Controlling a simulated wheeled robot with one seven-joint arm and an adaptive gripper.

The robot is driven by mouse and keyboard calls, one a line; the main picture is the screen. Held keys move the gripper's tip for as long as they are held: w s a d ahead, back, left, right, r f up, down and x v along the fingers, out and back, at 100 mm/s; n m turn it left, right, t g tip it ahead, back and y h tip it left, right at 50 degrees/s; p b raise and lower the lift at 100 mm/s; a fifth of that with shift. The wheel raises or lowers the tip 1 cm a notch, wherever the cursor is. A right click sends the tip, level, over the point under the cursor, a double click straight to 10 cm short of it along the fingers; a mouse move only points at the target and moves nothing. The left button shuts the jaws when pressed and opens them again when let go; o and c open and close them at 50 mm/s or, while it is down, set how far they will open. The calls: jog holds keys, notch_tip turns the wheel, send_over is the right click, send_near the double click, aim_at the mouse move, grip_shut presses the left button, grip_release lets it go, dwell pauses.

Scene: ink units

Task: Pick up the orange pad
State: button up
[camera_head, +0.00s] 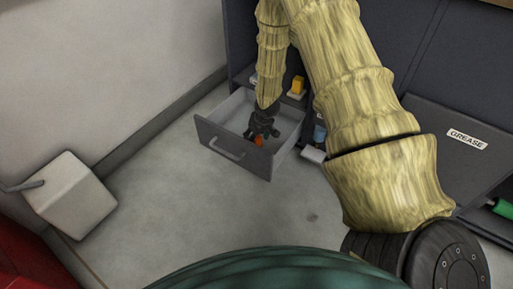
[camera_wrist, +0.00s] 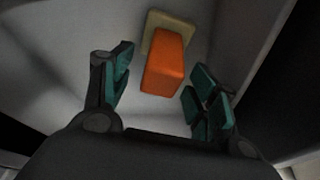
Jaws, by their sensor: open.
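The orange pad (camera_wrist: 165,72) is a block on a beige base (camera_wrist: 154,22), lying on the floor of an open drawer. In the head view the orange pad (camera_head: 259,141) is a small patch just below my gripper (camera_head: 262,130). My gripper (camera_wrist: 160,92) reaches down into the drawer and is open. In the wrist view its teal-padded fingers stand apart on either side of the pad, with a gap on each side. Nothing is between the fingers in a grip. Part of the drawer's inside is hidden by my arm in the head view.
The grey drawer (camera_head: 236,147) is pulled out from a dark cabinet (camera_head: 240,38), and its walls rise close around my gripper. A yellow object (camera_head: 298,85) stands behind it. A panel labelled GREASE (camera_head: 467,139) is at right. A white box (camera_head: 72,196) is at left. The floor in front is clear.

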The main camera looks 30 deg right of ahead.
jog(key=shift+b+x, duration=1.1)
jog(key=shift+x, duration=0.85)
jog(key=c, duration=1.2)
jog(key=shift+c, duration=0.2)
jog(key=shift+r, duration=0.15)
notch_tip(320, 180, up, 10)
jog(key=p, duration=0.5)
jog(key=shift+p, duration=0.35)
